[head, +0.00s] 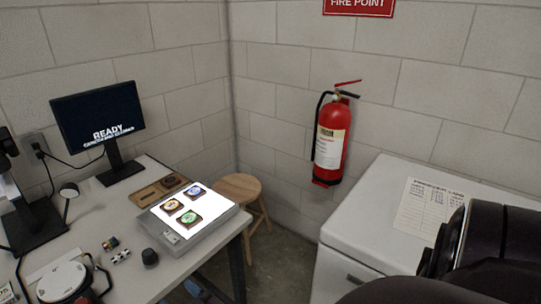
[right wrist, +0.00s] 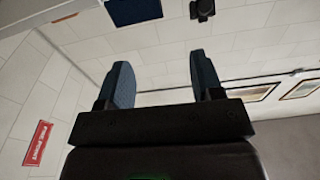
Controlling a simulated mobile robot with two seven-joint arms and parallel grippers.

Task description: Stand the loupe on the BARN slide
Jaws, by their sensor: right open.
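Three slides lie on the lit top of a light box (head: 222,214) on the desk: a blue-centred slide (head: 194,190), a yellow-centred slide (head: 172,207) and a green-centred slide (head: 189,219). Their labels are too small to read, so I cannot tell which is BARN. A short dark cylinder (head: 150,257) stands on the desk in front of the light box; I cannot tell whether it is the loupe. My right gripper (right wrist: 163,77) is open and empty in the right wrist view, with wall and ceiling beyond it. My left gripper is not in view.
A wooden tray (head: 150,194) lies behind the light box, by a monitor (head: 98,118).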

